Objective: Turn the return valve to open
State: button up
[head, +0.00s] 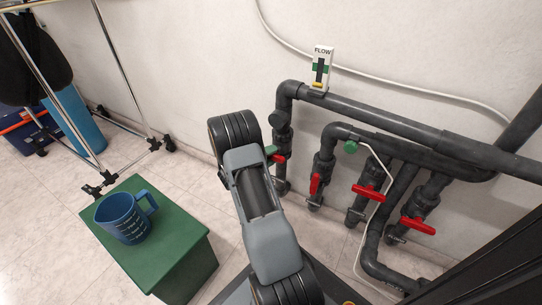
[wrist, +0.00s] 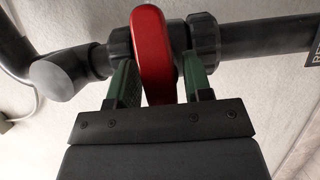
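A valve with a red handle (wrist: 152,45) sits on a dark grey pipe in the wrist view. The handle stands between the two green fingers of my gripper (wrist: 158,72). A small gap shows between the handle and the right finger; contact on the left is unclear. A partly cut-off dark label starting "RE" (wrist: 316,52) is at the right edge. In the head view my gripper (head: 272,152) is at the leftmost red-handled valve (head: 279,159), mostly hidden by my arm. A white FLOW gauge (head: 321,70) stands on the upper pipe, its yellow mark low.
Other red handles are close by on the right: one along its pipe (head: 315,184), two crosswise (head: 368,193) (head: 417,226). A green box (head: 172,262) with a blue mug (head: 122,217) stands at left. A metal rack (head: 125,75) is behind it. Tiled floor lies between.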

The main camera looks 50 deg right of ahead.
jog(key=c, duration=0.7)
jog(key=n+h, duration=0.1)
jog(key=n, duration=0.3)
jog(key=shift+f, duration=0.1)
jog(key=n+t+h, duration=0.1)
jog(key=n, duration=0.1)
jog(key=n+h+p, duration=0.1)
jog(key=n, duration=0.2)
jog(key=shift+s+t+p, duration=0.1)
jog(key=shift+t+p, duration=0.2)
jog(key=shift+t, duration=0.1)
jog(key=n+t+p, duration=0.1)
jog(key=n, duration=0.2)
jog(key=n+t+h+p, duration=0.1)
jog(key=n+t, duration=0.1)
jog(key=n, duration=0.2)
jog(key=shift+n, duration=0.3)
jog(key=shift+s+f+n+t+p, duration=0.1)
jog(key=shift+n+t+p, duration=1.2)
jog(key=shift+n, duration=1.5)
jog(key=shift+n+t, duration=0.3)
jog(key=shift+t, duration=0.1)
